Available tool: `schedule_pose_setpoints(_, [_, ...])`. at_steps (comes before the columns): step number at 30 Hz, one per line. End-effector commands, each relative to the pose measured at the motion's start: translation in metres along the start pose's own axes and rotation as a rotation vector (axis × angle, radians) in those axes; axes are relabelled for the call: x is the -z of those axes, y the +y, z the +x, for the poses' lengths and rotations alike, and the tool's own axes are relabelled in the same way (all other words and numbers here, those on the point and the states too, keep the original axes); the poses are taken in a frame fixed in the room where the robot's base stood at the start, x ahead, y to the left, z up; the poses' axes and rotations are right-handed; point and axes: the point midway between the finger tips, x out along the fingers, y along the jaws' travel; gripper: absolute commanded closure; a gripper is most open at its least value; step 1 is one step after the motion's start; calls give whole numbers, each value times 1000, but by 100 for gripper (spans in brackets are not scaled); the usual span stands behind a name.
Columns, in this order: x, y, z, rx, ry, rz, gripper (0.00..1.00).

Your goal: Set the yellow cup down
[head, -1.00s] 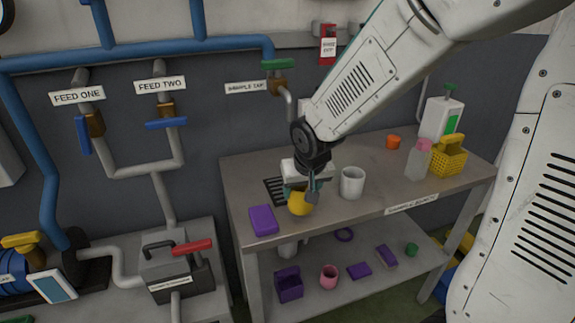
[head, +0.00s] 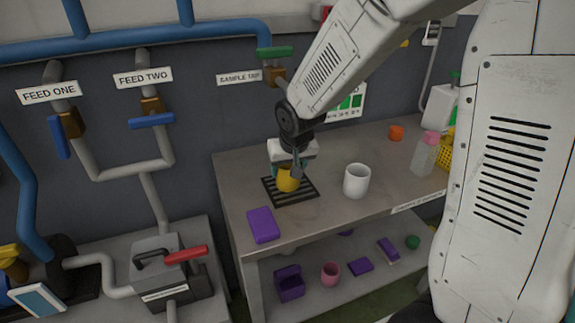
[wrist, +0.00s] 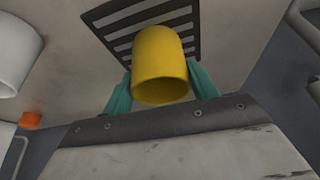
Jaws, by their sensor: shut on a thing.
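The yellow cup (head: 288,182) is in my gripper (head: 290,172), above the black slotted grate (head: 305,192) on the bench top. In the wrist view, the yellow cup (wrist: 162,68) sits between the two teal fingers (wrist: 160,85) of my gripper, its open end toward the camera. The slotted grate (wrist: 118,22) lies behind the cup in that view. I cannot tell whether the cup touches the grate.
A white cup (head: 357,180) stands right of the grate, and a purple box (head: 263,225) lies at the front left of the bench (head: 330,217). An orange piece (head: 396,132) and a clear bottle (head: 424,155) are farther right. The sample tap (head: 276,75) is above, behind my arm.

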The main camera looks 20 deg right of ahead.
Motion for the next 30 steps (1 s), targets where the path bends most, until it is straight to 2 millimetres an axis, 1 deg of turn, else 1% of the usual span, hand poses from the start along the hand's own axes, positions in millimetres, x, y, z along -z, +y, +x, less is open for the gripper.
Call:
schedule_pose_setpoints(8, [-1,2,3,-2,-1,3,63])
schedule_pose_setpoints(9, [-1,2,3,-2,-1,3,36])
schedule_pose_setpoints(11, [-1,2,3,-1,0,2,20])
schedule_pose_setpoints(19, [-1,1,2,-1,0,1,20])
schedule_pose_setpoints(22, [1,1,-2,0,2,1,20])
schedule_pose_setpoints(26, [1,1,-20,0,5,0,20])
schedule_pose_setpoints(30, [1,1,-50,1,7,1,20])
